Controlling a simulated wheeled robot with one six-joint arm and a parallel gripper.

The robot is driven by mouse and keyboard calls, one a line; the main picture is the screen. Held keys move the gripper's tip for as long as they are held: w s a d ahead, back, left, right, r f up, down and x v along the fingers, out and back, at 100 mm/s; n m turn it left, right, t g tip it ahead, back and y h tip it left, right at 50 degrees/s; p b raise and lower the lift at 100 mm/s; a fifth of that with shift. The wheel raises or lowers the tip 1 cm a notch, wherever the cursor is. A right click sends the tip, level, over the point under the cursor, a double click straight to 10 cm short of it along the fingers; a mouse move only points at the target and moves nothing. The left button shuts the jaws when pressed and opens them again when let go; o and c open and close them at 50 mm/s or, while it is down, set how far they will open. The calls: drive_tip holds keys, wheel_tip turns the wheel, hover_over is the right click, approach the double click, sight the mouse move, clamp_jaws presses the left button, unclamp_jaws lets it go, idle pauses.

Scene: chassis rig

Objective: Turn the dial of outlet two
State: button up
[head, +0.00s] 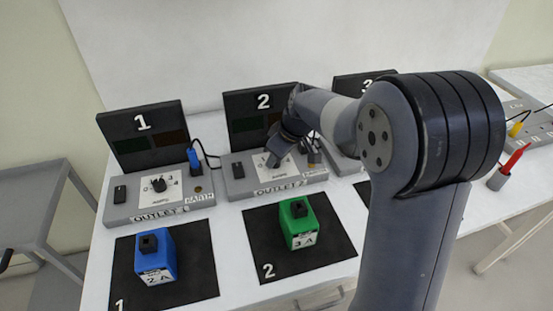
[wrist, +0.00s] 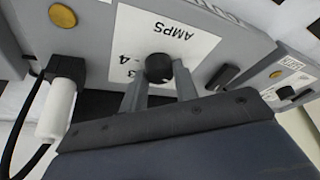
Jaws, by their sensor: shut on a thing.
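Outlet two (head: 236,188) is a grey box with an "OUTLET 2" label, in front of a dark panel (head: 263,117) marked 2. In the head view my gripper (head: 275,158) reaches down over its white dial card and hides the dial. In the wrist view the black round dial (wrist: 158,66) sits on a white "AMPS" card (wrist: 190,42), with 3 and 4 visible beside it. My gripper (wrist: 159,84) has one finger on each side of the dial and is shut on it. Which number the dial points to cannot be told.
A black switch (wrist: 222,77) and a white plug (wrist: 58,108) with a black cable flank the dial. Outlet one (head: 160,212) stands to the left. A blue block (head: 156,258) marked 2 A and a green block (head: 298,224) marked 3 A stand on black mats in front.

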drive_tip(key=shift+n, duration=0.5)
drive_tip(key=shift+g, duration=0.3)
drive_tip(key=o, duration=1)
drive_tip(key=shift+c, duration=0.2)
drive_tip(key=v, duration=1)
drive_tip(key=shift+d+r, duration=0.25)
drive_tip(key=shift+r, duration=0.1)
drive_tip(key=x, duration=1)
drive_tip(key=shift+a+f, duration=0.2)
drive_tip(key=shift+f, duration=0.1)
